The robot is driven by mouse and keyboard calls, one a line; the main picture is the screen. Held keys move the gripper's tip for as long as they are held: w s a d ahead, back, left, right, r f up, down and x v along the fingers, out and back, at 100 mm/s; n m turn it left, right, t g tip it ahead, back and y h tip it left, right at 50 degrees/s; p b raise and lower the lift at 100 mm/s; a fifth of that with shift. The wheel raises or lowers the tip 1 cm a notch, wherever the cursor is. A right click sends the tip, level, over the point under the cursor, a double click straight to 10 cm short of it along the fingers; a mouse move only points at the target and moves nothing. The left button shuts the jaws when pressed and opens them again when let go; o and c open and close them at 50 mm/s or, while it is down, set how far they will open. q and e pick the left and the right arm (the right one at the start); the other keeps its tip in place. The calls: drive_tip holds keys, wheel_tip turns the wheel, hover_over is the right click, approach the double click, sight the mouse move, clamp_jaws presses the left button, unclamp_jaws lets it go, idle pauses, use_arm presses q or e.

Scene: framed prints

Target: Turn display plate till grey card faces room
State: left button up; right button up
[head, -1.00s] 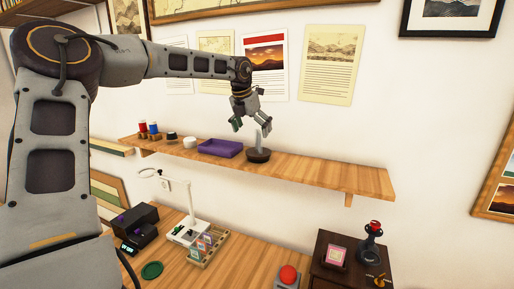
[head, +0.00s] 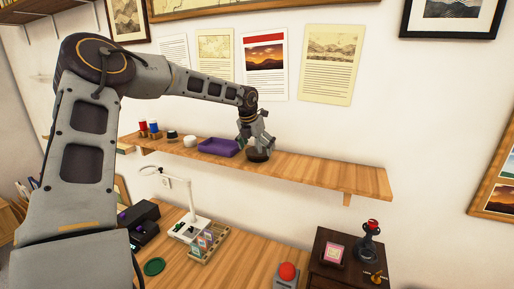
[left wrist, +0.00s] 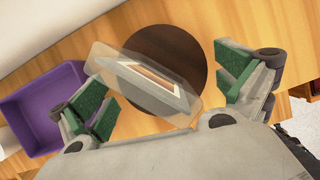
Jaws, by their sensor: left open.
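The display plate (left wrist: 145,90) is a clear upright slab on a round dark brown base (left wrist: 180,45), seen from above in the left wrist view. A white-bordered picture in brown and orange tones shows in the plate. In the head view the base (head: 260,156) sits on the wooden wall shelf (head: 310,174), and my gripper hides most of the plate. My left gripper (head: 256,146) is open above the base, its green-padded fingers on either side of the plate, apparently without touching it. My right gripper is not in view.
A purple tray (head: 218,147) stands close left of the base; a white round item (head: 190,141) and several spools lie farther left. The shelf is clear to the right. Prints hang behind. Below are a desk with a magnifier lamp (head: 190,215) and a red button (head: 287,271).

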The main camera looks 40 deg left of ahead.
use_arm(q)
drive_tip(key=c, duration=0.8)
drive_tip(key=shift+s, duration=0.15)
drive_tip(key=shift+c, duration=0.7)
